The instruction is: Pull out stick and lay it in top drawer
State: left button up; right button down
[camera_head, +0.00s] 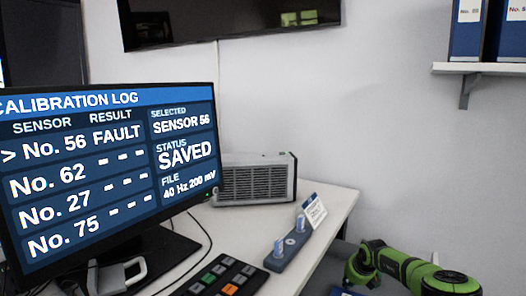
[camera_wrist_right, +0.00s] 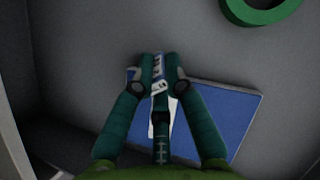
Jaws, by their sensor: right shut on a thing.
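My right gripper (camera_wrist_right: 158,70) is shut on a small blue-and-white stick (camera_wrist_right: 158,84) in the right wrist view. The fingers hide much of the stick. Below it is a grey, walled space like the inside of a drawer (camera_wrist_right: 75,75), with a flat blue object (camera_wrist_right: 228,108) on its floor. I cannot tell whether the stick touches anything there. In the head view my green right arm is at the lower right, beyond the desk's right edge, and its fingertips are not clear. My left gripper is not in view.
A green ring (camera_wrist_right: 262,10) lies at the top of the wrist view. On the desk (camera_head: 335,203) stand a dark holder (camera_head: 283,262) with light blue upright pieces, a button pad (camera_head: 228,277), a monitor (camera_head: 110,170), a padlock (camera_head: 113,278) and a grey grilled box (camera_head: 255,180).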

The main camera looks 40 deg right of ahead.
jog(key=shift+s+a+f, duration=0.1)
jog(key=shift+a+f, duration=0.05)
jog(key=shift+f, duration=0.2)
jog(key=c, duration=1.2)
grip_release()
jog(key=shift+f, duration=0.2)
jog(key=shift+r, duration=0.15)
jog(key=shift+w+p, duration=0.2)
jog(key=shift+p, duration=0.2)
